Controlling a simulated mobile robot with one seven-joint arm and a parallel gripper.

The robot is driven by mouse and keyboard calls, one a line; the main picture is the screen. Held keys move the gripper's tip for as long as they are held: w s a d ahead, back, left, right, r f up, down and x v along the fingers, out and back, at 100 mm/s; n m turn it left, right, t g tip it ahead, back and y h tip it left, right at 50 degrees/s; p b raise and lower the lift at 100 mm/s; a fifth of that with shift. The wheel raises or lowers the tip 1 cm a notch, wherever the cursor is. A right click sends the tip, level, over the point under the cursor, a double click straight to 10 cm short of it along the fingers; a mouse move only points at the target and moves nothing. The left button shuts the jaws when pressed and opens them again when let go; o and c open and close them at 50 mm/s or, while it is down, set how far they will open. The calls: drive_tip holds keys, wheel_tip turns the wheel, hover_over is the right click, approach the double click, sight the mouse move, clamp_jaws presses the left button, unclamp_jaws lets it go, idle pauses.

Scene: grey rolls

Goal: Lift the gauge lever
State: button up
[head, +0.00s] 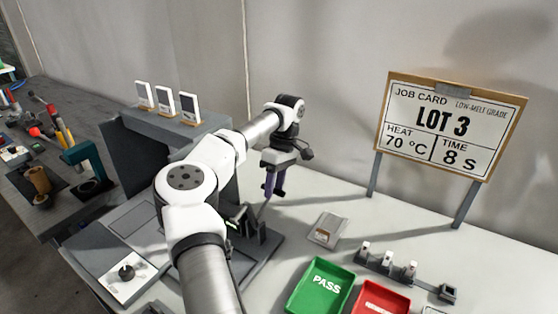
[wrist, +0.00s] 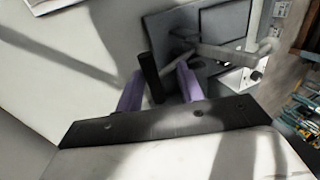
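My gripper (head: 274,186) has two purple fingers and hangs, pointing down, over the right side of a dark grey fixture (head: 262,256). In the wrist view the fingers (wrist: 158,85) stand apart, so it is open. A dark cylindrical bar (wrist: 150,76), apparently the lever's grip, shows between them, nearer the left finger. I cannot tell whether it lies within the fingers' reach or beyond them, or whether it touches. A thin rod beside the fingers shows in the head view. My arm hides much of the fixture.
A green PASS tray (head: 319,285) and a red tray (head: 381,298) are at the front right. A small rack (head: 388,262) and a grey block (head: 326,230) lie behind them. A job card board (head: 450,123) stands at the back. A control panel (head: 128,275) is at left.

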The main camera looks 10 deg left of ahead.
drive_tip(key=v, duration=1.1)
drive_tip(key=shift+s, duration=0.4)
